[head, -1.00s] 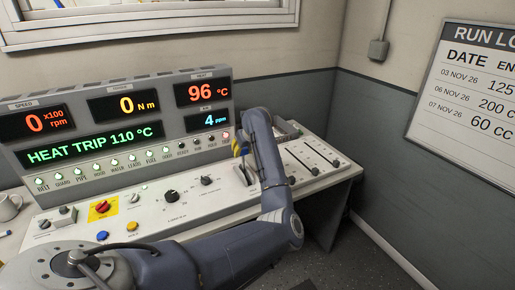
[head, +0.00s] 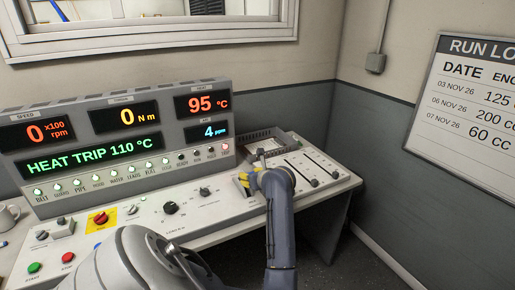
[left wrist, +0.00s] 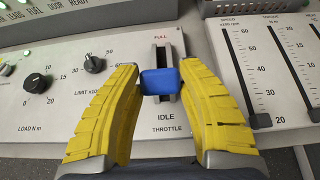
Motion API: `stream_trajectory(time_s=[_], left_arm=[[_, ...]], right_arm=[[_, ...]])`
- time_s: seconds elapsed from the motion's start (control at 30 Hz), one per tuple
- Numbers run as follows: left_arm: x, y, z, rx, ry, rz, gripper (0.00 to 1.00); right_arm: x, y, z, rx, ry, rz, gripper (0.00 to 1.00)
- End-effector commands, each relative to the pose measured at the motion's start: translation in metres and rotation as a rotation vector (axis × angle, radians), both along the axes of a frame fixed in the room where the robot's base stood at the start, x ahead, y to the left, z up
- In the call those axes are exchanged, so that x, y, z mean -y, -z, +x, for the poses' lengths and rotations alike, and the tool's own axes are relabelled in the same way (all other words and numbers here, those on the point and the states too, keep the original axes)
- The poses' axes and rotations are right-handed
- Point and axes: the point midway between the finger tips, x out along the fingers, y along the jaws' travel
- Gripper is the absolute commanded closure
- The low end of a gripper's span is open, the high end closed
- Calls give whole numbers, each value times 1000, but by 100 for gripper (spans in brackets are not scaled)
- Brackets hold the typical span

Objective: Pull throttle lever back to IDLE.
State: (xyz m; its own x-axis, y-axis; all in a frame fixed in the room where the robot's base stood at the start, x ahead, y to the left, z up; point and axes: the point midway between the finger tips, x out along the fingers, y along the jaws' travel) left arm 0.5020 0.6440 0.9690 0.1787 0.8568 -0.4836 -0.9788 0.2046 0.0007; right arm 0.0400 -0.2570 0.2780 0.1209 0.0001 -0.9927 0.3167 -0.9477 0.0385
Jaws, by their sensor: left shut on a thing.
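The throttle lever's blue knob (left wrist: 160,81) is between the two yellow fingers of my left gripper (left wrist: 160,73), which is shut on it. The knob stands over the lower part of the throttle slot (left wrist: 160,53). The FULL mark (left wrist: 161,37) is above it and the IDLE mark (left wrist: 166,117) just below it in the left wrist view. The knob hides part of the slot, so the lever's exact foot position is not clear. In the head view my left gripper (head: 244,181) is over the console's right part, and the lever is hidden there. My right gripper is not in view.
Sliders (head: 313,182) stand right of the throttle on the console (head: 215,212). Knobs and buttons lie to its left. The display box (head: 165,110) rises behind, reading 0 rpm and HEAT TRIP 110 °C. A tray (head: 262,142) sits at the back right.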

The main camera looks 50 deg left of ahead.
Motion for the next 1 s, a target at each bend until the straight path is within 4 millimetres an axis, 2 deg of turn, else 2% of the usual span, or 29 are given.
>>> stream_trajectory(time_s=[0.03, 0.2, 0.73, 0.77, 0.93, 1.0], left_arm=[[2, 6, -2, -3, -3, -9, 100], [4, 9, -6, -3, -8, -12, 100], [5, 13, -8, -5, -10, -17, 100], [5, 13, -8, -5, -10, -18, 57], [5, 10, -7, -3, -9, -14, 37], [5, 10, -7, -3, -9, -12, 36]], right_arm=[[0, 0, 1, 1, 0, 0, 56], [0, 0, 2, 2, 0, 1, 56], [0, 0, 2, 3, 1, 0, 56], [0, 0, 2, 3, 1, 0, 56], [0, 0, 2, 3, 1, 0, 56], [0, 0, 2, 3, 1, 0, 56]])
